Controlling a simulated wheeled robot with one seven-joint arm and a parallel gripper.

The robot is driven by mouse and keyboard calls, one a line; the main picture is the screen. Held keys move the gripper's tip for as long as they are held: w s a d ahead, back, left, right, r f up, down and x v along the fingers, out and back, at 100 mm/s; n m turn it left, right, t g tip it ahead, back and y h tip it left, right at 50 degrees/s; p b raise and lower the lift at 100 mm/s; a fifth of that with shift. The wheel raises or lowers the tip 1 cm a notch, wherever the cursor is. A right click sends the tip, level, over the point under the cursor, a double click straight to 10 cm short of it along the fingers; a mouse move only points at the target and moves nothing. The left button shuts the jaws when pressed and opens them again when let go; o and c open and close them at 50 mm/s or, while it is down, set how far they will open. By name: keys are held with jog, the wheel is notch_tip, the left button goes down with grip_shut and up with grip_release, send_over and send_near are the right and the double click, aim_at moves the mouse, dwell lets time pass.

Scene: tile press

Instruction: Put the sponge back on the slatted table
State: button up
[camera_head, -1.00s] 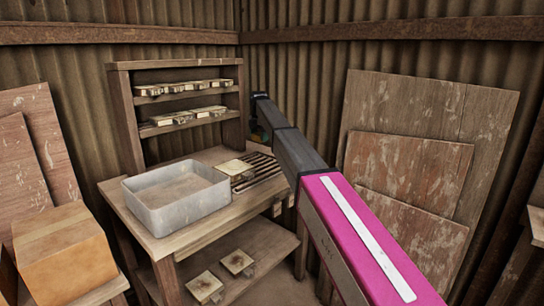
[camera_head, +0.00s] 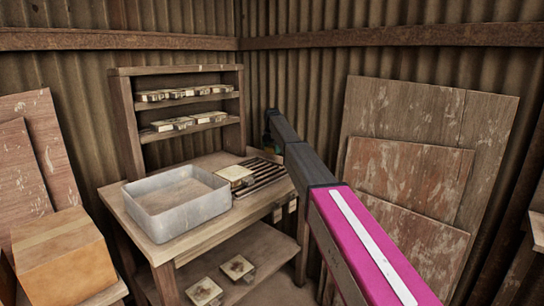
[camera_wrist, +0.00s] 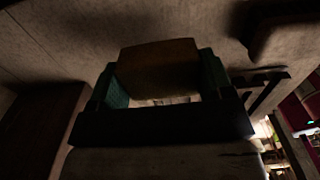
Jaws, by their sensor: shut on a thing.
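My gripper (camera_wrist: 163,80) is shut on the sponge (camera_wrist: 160,60), a brown block between green finger pads in the dim wrist view. In the head view my gripper (camera_head: 271,127) is a small dark shape at the end of my arm, behind and above the slatted table; the sponge cannot be made out there. The slatted table (camera_head: 268,175) is a set of dark parallel slats at the right end of the wooden bench. A pale tile-like block (camera_head: 235,174) lies at the slats' left edge. Any gap between sponge and slats cannot be told.
A grey metal basin (camera_head: 178,212) stands on the bench (camera_head: 213,225), left of the slats. A shelf rack (camera_head: 124,118) with several small moulds rises behind. Wooden boards (camera_head: 400,135) lean at right.

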aim_at(272, 154)
jog(key=shift+f, duration=1.85)
jog(key=shift+f, duration=0.15)
jog(key=o, duration=0.9)
notch_tip(272, 154, up, 12)
jog(key=shift+f, duration=0.1)
jog(key=shift+r, duration=0.3)
